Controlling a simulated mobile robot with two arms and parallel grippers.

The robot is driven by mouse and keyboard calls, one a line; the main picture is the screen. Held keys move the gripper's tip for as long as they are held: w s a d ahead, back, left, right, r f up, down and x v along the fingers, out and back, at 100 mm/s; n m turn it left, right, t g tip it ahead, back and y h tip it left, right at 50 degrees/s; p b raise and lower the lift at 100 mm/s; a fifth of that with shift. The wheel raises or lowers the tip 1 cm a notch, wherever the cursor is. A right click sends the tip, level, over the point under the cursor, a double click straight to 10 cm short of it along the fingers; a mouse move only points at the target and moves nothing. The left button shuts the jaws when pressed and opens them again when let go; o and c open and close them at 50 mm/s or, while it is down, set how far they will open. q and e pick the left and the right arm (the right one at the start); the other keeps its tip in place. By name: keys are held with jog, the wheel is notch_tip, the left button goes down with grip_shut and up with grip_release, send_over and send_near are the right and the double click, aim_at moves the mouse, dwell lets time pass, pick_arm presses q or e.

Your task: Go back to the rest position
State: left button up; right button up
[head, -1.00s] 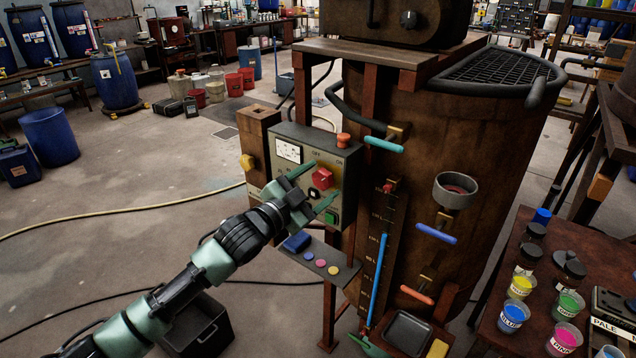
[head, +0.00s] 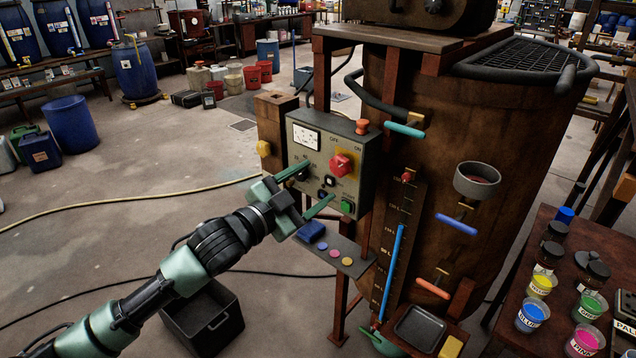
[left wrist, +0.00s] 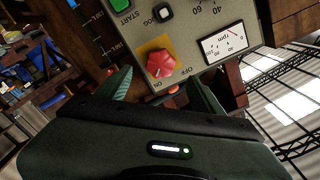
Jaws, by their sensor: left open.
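In the left wrist view the knob (left wrist: 161,64) shows beyond the spread fingers (left wrist: 160,92).
A shelf (head: 348,266) with a blue block and coloured discs juts out below the panel. A black bin (head: 212,322) stands on the floor beneath my left arm. Paint cups (head: 532,313) crowd the table (head: 515,255) at the right. The floor at the left is open.

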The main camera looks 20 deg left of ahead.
dwell(0.3)
pick_arm(q)
jog(key=w+a+f+n+g+y, duration=0.15)
jog(key=a+f, duration=0.25)
jog(key=f, duration=0.8)
jog(key=s+a+f+n+g+y, duration=0.1)
jog(key=a+f+n+g+y, duration=0.2)
jog(key=f, duration=0.9)
jog(key=s+a+f+n+g+y, duration=0.1)
jog(key=s+f, duration=0.4)
jog(key=f, duration=0.6)
jog(key=s+a+f+n+g+y, duration=0.15)
jog(key=s+f, duration=0.45)
jog(key=f, duration=0.6)
jog(key=s+d+f+n+g, duration=0.1)
jog(key=s+f+g, duration=0.1)
jog(key=s+f, duration=0.7)
jog(key=s+d+f+g, duration=0.2)
jog(key=s+f+g, duration=0.1)
jog(key=s+f, duration=0.65)
jog(key=s+d+f+g, duration=0.2)
jog(key=s+d, duration=0.1)
jog(key=s, duration=0.9)
jog(key=s+d+f+n+g, duration=0.1)
jog(key=s+d+f+g, duration=0.1)
jog(key=s, duration=0.9)
jog(key=shift+s+d+f+h, duration=0.35)
jog(key=shift+d+f+h, duration=0.05)
jog(key=shift+f, duration=0.35)
jog(key=shift+w, duration=0.1)
